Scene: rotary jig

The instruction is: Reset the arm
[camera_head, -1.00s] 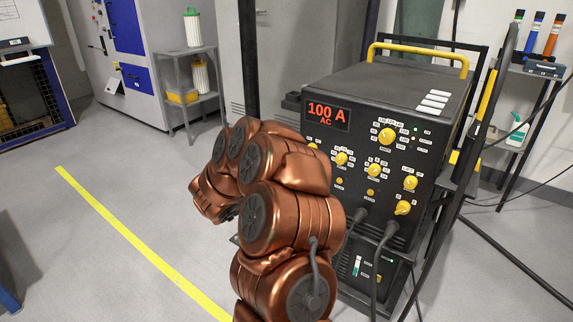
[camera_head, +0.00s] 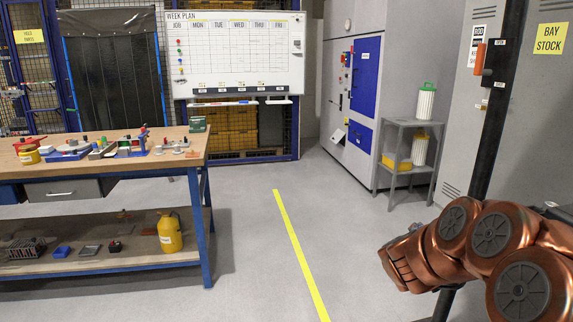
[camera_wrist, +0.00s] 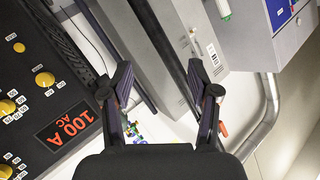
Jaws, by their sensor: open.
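My arm, copper-coloured with dark joint caps, shows folded at the lower right of the head view. My gripper is out of sight there. In the wrist view my gripper (camera_wrist: 160,105) has its two dark fingers spread wide apart, with nothing between them. The black welding unit (camera_wrist: 50,90) with yellow knobs and a red "100 A AC" display lies to the left of the fingers in the wrist view, which is tilted. I cannot tell how far the fingers are from it.
A wooden-topped workbench (camera_head: 110,150) with several parts stands at the left. A grey shelf stand (camera_head: 408,160) and a blue-and-grey cabinet (camera_head: 350,110) stand at the back right. A yellow line (camera_head: 300,255) crosses the clear floor between. A grey locker (camera_head: 545,120) is at the right.

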